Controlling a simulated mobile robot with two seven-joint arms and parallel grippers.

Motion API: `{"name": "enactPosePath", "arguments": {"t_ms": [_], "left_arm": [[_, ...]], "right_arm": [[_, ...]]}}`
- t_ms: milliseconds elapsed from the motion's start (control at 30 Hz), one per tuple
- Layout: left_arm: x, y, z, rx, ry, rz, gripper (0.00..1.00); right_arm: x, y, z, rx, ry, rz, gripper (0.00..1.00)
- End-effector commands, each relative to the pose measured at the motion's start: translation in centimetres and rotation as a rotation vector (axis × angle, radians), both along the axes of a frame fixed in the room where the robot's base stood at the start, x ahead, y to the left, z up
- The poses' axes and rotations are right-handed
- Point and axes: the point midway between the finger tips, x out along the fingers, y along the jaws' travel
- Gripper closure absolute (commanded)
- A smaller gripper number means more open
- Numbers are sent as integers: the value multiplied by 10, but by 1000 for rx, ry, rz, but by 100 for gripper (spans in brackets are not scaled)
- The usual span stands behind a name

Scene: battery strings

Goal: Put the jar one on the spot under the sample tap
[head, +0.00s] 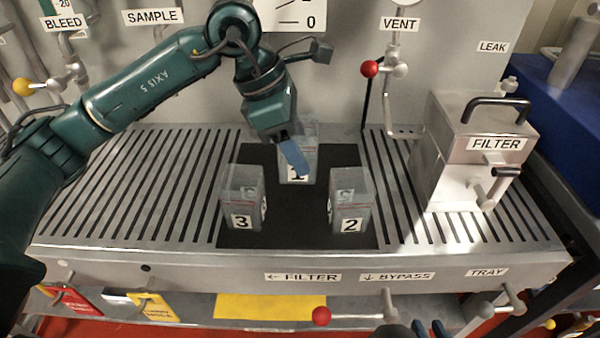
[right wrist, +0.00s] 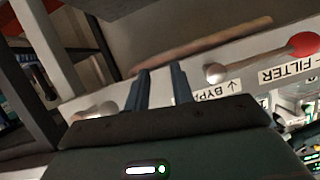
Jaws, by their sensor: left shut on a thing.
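Jar one (head: 298,174), a clear square jar with a "1" label, is upright at the back of the black mat (head: 290,238). My left gripper (head: 292,158) comes down over it from above and is shut on it; its blue finger covers part of the jar and label. I cannot tell whether the jar's base touches the mat. The SAMPLE label (head: 152,16) is on the back panel at upper left. My left arm covers the area below it, so the sample tap and its spot cannot be made out. My right gripper (right wrist: 160,90) is open and empty by the front panel.
Jar three (head: 242,198) and jar two (head: 350,202) stand in front of jar one, left and right. The slatted tray (head: 180,185) is clear on the left. A metal FILTER housing (head: 465,150) stands at right. A red-knobbed VENT valve (head: 370,69) hangs at the back.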

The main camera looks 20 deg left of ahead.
Motion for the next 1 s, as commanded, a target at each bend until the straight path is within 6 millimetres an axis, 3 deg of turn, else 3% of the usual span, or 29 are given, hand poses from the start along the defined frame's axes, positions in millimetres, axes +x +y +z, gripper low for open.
{"name": "enactPosePath", "arguments": {"t_ms": [100, 267, 500, 933, 967, 1000], "left_arm": [[0, 1, -19, 0, 0, 1, 68], [0, 1, -31, 0, -1, 1, 68], [0, 0, -62, 1, 1, 0, 68], [0, 0, -71, 0, -2, 0, 68], [0, 0, -70, 1, -2, 0, 44], [0, 0, -69, 0, -1, 0, 41]], "right_arm": [[-2, 0, -1, 0, -1, 0, 76], [-2, 0, 2, 2, -9, -1, 76], [-1, -1, 5, 2, -19, -2, 76], [-2, -3, -2, -4, -22, -4, 76], [-3, -3, 0, -5, -23, -5, 76], [-4, -3, 1, -6, -21, -5, 76]]}}
